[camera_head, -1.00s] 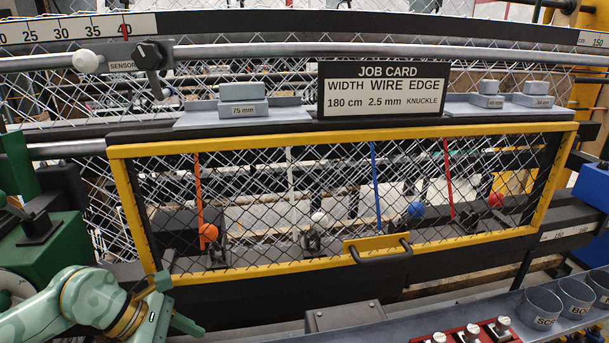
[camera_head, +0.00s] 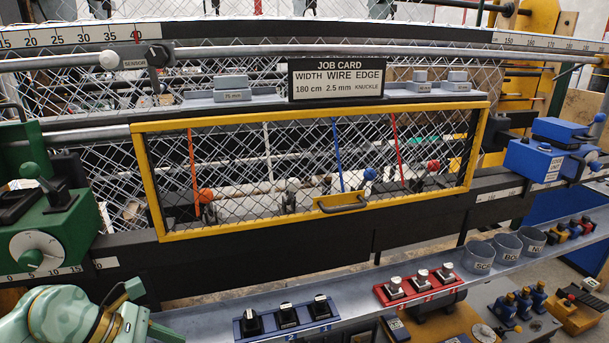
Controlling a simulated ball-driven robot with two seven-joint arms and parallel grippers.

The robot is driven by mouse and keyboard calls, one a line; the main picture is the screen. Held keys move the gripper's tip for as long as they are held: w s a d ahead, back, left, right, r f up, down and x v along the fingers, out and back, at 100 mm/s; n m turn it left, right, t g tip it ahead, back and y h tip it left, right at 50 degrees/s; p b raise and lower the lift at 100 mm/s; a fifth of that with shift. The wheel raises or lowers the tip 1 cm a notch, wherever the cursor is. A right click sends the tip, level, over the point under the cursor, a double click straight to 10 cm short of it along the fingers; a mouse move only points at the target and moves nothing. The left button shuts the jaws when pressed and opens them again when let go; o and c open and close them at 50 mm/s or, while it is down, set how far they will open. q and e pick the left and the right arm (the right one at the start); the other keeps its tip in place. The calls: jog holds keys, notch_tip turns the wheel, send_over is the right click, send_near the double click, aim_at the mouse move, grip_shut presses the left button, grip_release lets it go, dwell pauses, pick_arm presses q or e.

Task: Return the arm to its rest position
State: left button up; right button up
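My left arm comes in at the bottom left corner in pale green. Its gripper (camera_head: 149,311) shows two dark green fingers spread apart with nothing between them, so it is open. It is in front of the machine, below and left of the yellow-framed mesh guard (camera_head: 320,229) and to the right of the green unit with the white dial (camera_head: 38,251). It appears apart from both. My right arm and gripper are out of view.
A shelf carries blue (camera_head: 288,316) and red (camera_head: 420,287) switch blocks and several grey cups (camera_head: 507,247). A blue unit (camera_head: 536,160) stands at right. The job card (camera_head: 337,79) is above the guard, whose handle (camera_head: 343,206) sticks out.

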pick_arm(q)
jog(key=w+f+n+t+h, duration=0.3)
jog(key=w+f+n+t, duration=0.3)
jog(key=f+n, duration=0.8)
jog(key=s+a+f+n+t+y, duration=0.1)
jog(key=s+a+f+n+y, duration=0.25)
jog(key=f+n, duration=0.55)
jog(key=s+a+f+n+t+y, duration=0.1)
jog(key=s+a+f+n+y, duration=0.3)
jog(key=f+n, duration=0.6)
jog(key=s+f+n+g+y, duration=0.2)
jog(key=s+f+n, duration=0.3)
jog(key=s, duration=0.5)
jog(key=s+f+n+g+y, duration=0.2)
jog(key=s+f+n+g, duration=0.1)
jog(key=s+f, duration=0.55)
jog(key=s+d+f+n+g, duration=0.1)
jog(key=s+d+n+g, duration=0.1)
jog(key=s, duration=0.9)
jog(key=s+d+f+n+g, duration=0.2)
jog(key=s+d+n+g, duration=0.1)
jog(key=s, duration=0.8)
jog(key=shift+s, duration=0.15)
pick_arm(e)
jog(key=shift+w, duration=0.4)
